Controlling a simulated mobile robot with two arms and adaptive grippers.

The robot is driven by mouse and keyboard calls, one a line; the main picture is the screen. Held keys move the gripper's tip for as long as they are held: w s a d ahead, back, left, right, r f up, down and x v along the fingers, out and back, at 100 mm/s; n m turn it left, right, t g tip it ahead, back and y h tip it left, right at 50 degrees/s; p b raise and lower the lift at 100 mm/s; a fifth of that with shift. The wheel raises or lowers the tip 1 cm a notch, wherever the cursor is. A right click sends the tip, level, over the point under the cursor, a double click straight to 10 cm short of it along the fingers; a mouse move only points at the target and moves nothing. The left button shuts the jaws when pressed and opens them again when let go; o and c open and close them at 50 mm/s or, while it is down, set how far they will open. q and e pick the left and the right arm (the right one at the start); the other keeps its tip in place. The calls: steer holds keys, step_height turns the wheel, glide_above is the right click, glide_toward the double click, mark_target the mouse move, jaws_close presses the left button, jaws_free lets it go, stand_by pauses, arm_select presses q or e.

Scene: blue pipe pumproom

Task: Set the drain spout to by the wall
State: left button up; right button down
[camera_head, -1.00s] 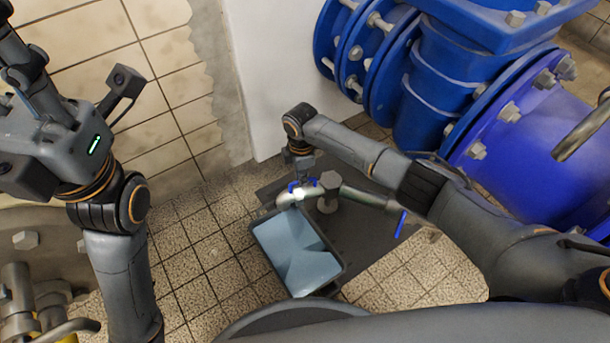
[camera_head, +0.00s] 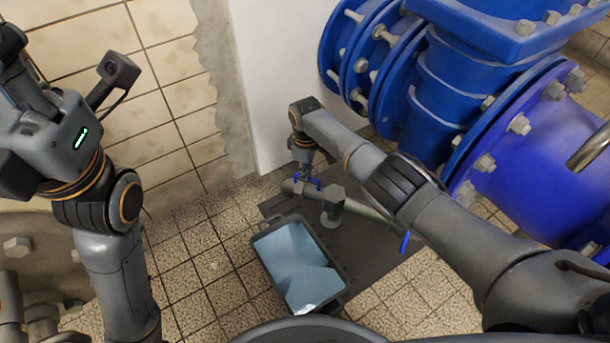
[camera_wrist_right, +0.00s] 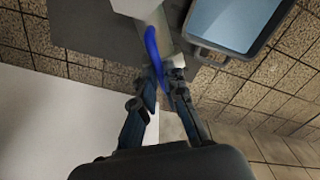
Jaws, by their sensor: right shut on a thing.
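The drain spout (camera_head: 290,187) is a short grey pipe end on a grey drain pipe (camera_head: 362,209) low over the floor. It points left, towards the wall side, just beyond the far edge of the tray. My right gripper (camera_head: 305,179) reaches down to it and is shut on the spout's blue handle. In the right wrist view the curved blue handle (camera_wrist_right: 152,50) runs between the fingertips (camera_wrist_right: 165,78). My fingers hide part of the spout. My left gripper (camera_head: 14,60) is raised at the upper left, away from the spout; its fingertips do not show clearly.
A dark tray (camera_head: 262,271) with pale blue water stands below the spout. A blue lever (camera_head: 405,242) sits on the drain pipe. Large blue flanged pipes (camera_head: 440,100) fill the right. The white wall (camera_head: 272,100) is behind; tiled floor (camera_head: 205,265) lies clear at left.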

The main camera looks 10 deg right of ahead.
steer(key=shift+w+d, duration=0.1)
steer(key=shift+w, duration=0.05)
stand_by(0.3)
steer(key=c, duration=1.4)
jaws_free()
steer(key=shift+r, duration=0.1)
step_height(320, 180, up, 12)
steer(key=shift+f, duration=0.1)
